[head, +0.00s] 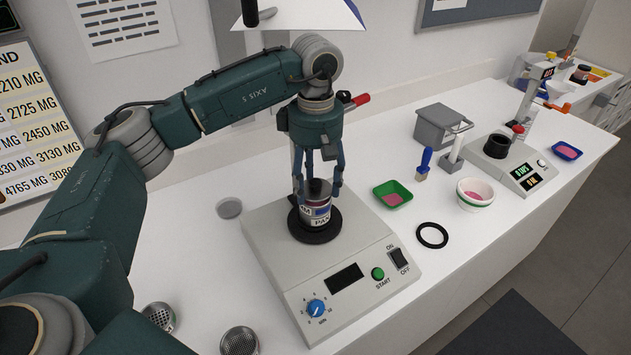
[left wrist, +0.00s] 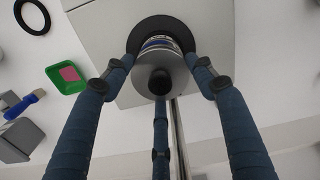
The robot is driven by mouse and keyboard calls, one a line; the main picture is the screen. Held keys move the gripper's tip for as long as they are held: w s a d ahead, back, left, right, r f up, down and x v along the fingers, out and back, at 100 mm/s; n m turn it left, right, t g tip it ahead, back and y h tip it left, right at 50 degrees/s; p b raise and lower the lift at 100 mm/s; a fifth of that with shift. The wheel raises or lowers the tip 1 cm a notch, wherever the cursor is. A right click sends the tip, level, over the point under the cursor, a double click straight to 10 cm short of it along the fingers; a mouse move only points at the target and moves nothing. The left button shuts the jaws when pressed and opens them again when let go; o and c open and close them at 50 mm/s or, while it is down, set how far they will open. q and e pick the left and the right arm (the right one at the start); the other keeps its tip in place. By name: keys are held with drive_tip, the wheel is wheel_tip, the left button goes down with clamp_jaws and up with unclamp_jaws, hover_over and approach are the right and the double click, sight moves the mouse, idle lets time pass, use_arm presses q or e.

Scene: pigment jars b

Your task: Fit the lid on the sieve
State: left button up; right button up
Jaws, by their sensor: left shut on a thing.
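The sieve (head: 320,213), a short metal cylinder with a printed label, stands upright on the round black plate (head: 316,236) of the shaker. The lid (left wrist: 146,80), a grey disc with a black knob (left wrist: 160,81), is over the sieve's top between my fingers. My left gripper (head: 317,187) points straight down over the shaker, its fingers shut around the lid. The sieve's label (left wrist: 158,43) shows just beyond the lid in the left wrist view. Whether the lid is fully seated or slightly raised I cannot tell. My right gripper is not in view.
The shaker box (head: 265,255) has a dial, display and buttons. A grey disc (head: 229,208) lies left of it; two perforated metal cups (head: 240,341) are in front. A black ring (head: 432,235), green tray (head: 392,194) and white bowl (head: 475,194) are to the right.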

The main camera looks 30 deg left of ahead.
sight(316, 182)
use_arm(q)
drive_tip(key=shift+f+b, duration=0.35)
drive_tip(key=shift+f, duration=0.25)
drive_tip(key=o, duration=1.2)
drive_tip(key=shift+o, duration=0.2)
wheel_tip(316, 182, up, 12)
drive_tip(key=shift+f, duration=0.1)
